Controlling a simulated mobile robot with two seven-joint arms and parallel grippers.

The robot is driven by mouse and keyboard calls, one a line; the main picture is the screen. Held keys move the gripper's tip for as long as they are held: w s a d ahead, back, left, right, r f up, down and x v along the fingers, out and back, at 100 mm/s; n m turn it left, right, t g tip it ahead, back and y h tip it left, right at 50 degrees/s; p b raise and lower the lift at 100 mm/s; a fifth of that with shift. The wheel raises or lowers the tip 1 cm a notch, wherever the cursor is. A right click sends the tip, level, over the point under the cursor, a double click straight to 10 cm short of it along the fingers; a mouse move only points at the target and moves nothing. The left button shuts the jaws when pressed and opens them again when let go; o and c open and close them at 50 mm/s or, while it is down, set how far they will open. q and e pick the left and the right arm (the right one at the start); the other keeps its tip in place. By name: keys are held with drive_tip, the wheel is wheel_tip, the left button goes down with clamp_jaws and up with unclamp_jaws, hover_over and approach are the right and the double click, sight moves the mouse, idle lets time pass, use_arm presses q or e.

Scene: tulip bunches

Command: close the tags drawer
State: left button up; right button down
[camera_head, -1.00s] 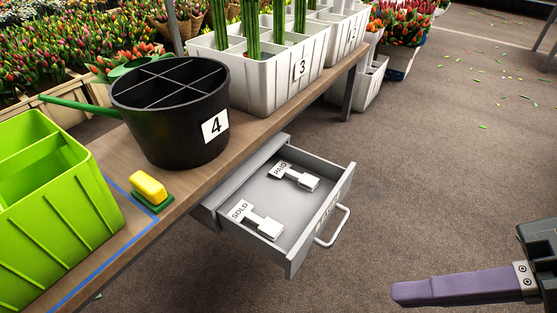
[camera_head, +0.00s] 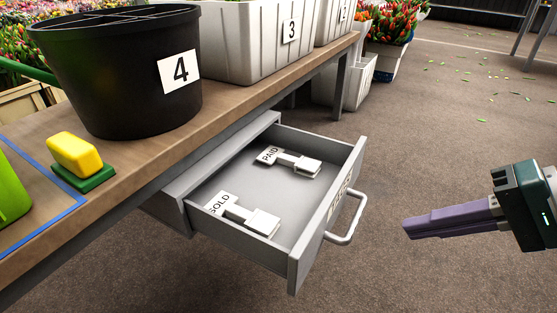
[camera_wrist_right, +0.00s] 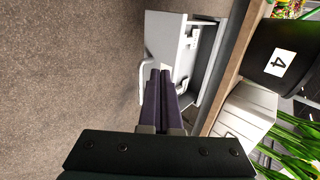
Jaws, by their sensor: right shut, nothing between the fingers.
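The grey tags drawer (camera_head: 301,243) hangs under the wooden table and stands pulled out. Two white tags lie inside it, one marked PAID (camera_head: 290,160) and one marked SOLD (camera_head: 243,216). A pale bar handle (camera_head: 349,220) is on the drawer's front. My right gripper (camera_head: 407,228), with purple fingers, is shut and empty, to the right of the handle and apart from it. In the right wrist view the closed fingers (camera_wrist_right: 160,74) point toward the drawer (camera_wrist_right: 162,38), overlapping it in the picture. My left gripper is not in view.
The table (camera_head: 150,157) carries a black pot marked 4 (camera_head: 120,80), a white crate marked 3 (camera_head: 250,45), a yellow-and-green block (camera_head: 76,157) and a green bin (camera_head: 10,190) at the left edge.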

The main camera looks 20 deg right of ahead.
sight(319, 228)
drive_tip(key=x, duration=0.3)
drive_tip(key=r+x, duration=0.1)
drive_tip(key=x, duration=0.3)
drive_tip(key=w+a+b+x, duration=0.1)
drive_tip(key=x, duration=0.2)
drive_tip(key=shift+w+a+r, duration=0.1)
drive_tip(key=shift+w+a, duration=0.15)
drive_tip(key=shift+w, duration=0.05)
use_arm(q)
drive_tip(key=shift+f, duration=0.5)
use_arm(e)
drive_tip(key=shift+w+a, duration=0.3)
drive_tip(key=shift+w, duration=0.05)
